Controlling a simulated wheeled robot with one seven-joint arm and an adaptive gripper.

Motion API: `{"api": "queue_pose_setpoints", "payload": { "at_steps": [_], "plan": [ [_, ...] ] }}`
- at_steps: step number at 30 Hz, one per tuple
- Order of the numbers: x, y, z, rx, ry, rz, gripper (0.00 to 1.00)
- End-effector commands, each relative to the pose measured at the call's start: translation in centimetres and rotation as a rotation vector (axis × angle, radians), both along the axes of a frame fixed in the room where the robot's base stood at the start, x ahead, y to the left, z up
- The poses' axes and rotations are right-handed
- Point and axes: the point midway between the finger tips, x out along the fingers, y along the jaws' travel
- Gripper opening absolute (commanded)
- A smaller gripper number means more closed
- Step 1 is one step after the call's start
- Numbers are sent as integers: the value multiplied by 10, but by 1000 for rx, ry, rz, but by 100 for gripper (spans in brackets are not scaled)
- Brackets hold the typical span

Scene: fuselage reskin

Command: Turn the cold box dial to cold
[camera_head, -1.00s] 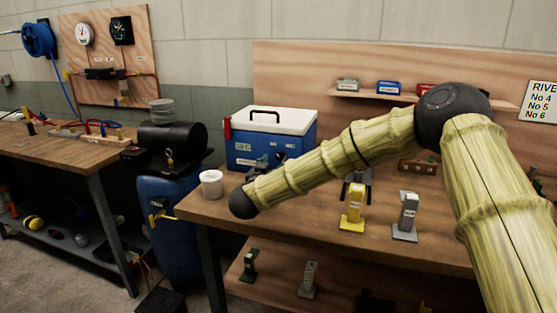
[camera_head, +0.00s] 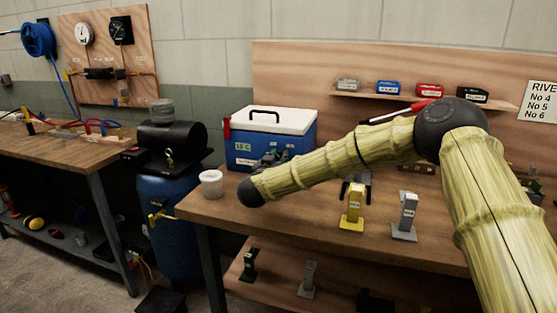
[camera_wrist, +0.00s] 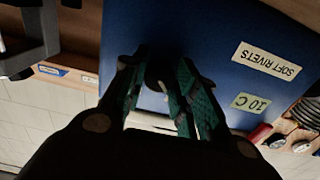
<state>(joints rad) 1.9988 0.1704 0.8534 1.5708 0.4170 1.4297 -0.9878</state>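The cold box (camera_head: 262,146) is blue with a white lid and stands at the left end of the workbench. In the wrist view its blue front (camera_wrist: 210,35) appears upside down, with a "SOFT RIVETS" label (camera_wrist: 267,60) and a small green display (camera_wrist: 250,103) that seems to read 10 C. A dark round knob, apparently the dial (camera_wrist: 154,76), sits between the green fingers of my gripper (camera_wrist: 165,66). The fingers are apart; contact with the knob is unclear. In the head view my gripper (camera_head: 274,158) is at the box front, partly behind my arm, and the dial is hidden.
A white cup (camera_head: 211,184) stands on the bench (camera_head: 290,220) left of my wrist. A yellow stand (camera_head: 352,208) and a grey stand (camera_head: 405,216) are to the right. A shelf (camera_head: 385,96) with small boxes is behind.

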Motion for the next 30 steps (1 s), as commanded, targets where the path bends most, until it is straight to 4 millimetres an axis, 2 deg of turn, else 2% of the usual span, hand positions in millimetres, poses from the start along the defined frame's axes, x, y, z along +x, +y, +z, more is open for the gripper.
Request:
{"api": "queue_pose_setpoints", "payload": {
  "at_steps": [14, 30],
  "plan": [
    [0, 0, 0, 68, -22, 0, 5],
    [0, 0, -1, 501, -164, -1, 5]
  ]
}}
